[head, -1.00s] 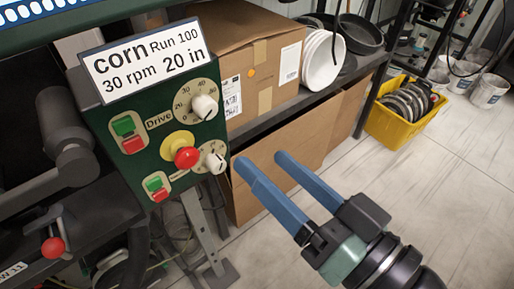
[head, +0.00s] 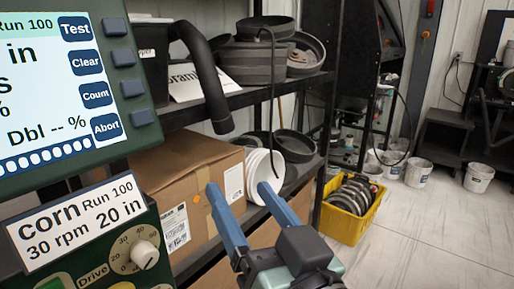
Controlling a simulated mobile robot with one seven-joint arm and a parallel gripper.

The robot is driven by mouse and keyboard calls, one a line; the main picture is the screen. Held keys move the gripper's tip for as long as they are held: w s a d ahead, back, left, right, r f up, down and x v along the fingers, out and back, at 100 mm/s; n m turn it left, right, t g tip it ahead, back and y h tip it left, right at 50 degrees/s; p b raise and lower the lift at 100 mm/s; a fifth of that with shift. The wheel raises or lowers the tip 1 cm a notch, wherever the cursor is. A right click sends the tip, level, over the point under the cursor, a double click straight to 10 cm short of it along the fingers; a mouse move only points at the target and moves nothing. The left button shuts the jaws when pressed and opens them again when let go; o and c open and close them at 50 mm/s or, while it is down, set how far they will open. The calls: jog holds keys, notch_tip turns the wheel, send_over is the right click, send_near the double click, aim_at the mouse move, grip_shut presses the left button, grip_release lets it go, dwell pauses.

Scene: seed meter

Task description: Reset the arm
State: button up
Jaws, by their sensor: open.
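My gripper (head: 240,218) is in the lower middle of the head view, with its two blue fingers apart and nothing between them. It points up and away, in front of a cardboard box (head: 172,165) and a white bucket (head: 262,178) on the shelf. The green control box (head: 140,222) is at the lower left, with a white drive dial knob (head: 145,255) and a label card (head: 75,225) reading corn, 30 rpm, 20 in. The gripper is to the right of it and apart from it. The lower controls are mostly cut off by the picture edge.
A display screen (head: 45,75) with Test, Clear, Count and Abort buttons fills the upper left. Metal shelving (head: 240,98) holds round pans (head: 265,52) and a black hose (head: 205,75). A yellow bin (head: 347,225) of discs stands on the floor. Open floor (head: 430,235) lies at right.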

jog(key=s+r+t+h+p, duration=0.2)
jog(key=r+p, duration=0.4)
jog(key=r, duration=0.6)
jog(key=s+r+m+t+h+p, duration=0.1)
jog(key=r+p, duration=0.5)
jog(key=r, duration=0.7)
jog(key=s+d+r+m+t+h+p, duration=0.1)
jog(key=s+r+t+h+p, duration=0.2)
jog(key=r, duration=1)
jog(key=t+h+p, duration=0.2)
jog(key=t+p, duration=0.1)
jog(key=shift+r+t, duration=0.25)
jog(key=shift+t, duration=0.05)
jog(key=shift+d, duration=0.1)
